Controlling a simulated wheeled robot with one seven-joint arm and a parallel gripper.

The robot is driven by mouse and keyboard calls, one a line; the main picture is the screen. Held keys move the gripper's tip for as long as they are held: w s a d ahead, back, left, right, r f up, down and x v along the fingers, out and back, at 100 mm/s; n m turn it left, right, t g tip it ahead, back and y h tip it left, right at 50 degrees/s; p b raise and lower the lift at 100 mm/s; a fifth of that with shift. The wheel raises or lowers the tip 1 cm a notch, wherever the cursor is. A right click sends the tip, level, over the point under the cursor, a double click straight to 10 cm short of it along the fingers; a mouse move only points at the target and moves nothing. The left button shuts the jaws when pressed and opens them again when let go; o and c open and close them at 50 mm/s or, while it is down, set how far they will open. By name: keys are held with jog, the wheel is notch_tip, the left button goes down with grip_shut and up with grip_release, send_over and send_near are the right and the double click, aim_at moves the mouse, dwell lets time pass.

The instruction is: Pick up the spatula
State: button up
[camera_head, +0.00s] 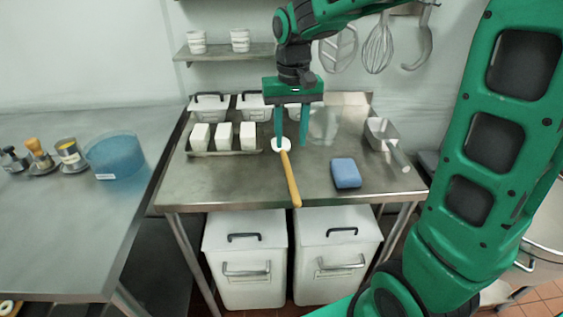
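The spatula (290,177) has a pale, roundish head and a long yellow-orange handle. It is in the middle of the steel table, with its handle pointing to the front edge and its head towards the back. My gripper (291,143) points down at the head end, its two teal fingers apart with a clear gap between them. The left finger overlaps the spatula's head in the picture. I cannot tell whether they touch or how high the fingers are above the table. The left finger hides part of the head.
A blue sponge (346,173) lies to the right, with a metal scoop (386,141) beyond it. A clear container (325,122) stands behind. A tray (225,152) with white blocks is at left. Lidded white containers (207,104) line the back. Whisk (378,50) and other utensils hang above.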

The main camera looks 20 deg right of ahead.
aim_at(288, 168)
jog(key=f, duration=0.9)
jog(key=shift+a+f, duration=0.1)
jog(key=shift+a, duration=0.2)
jog(key=shift+c, duration=0.2)
grip_shut()
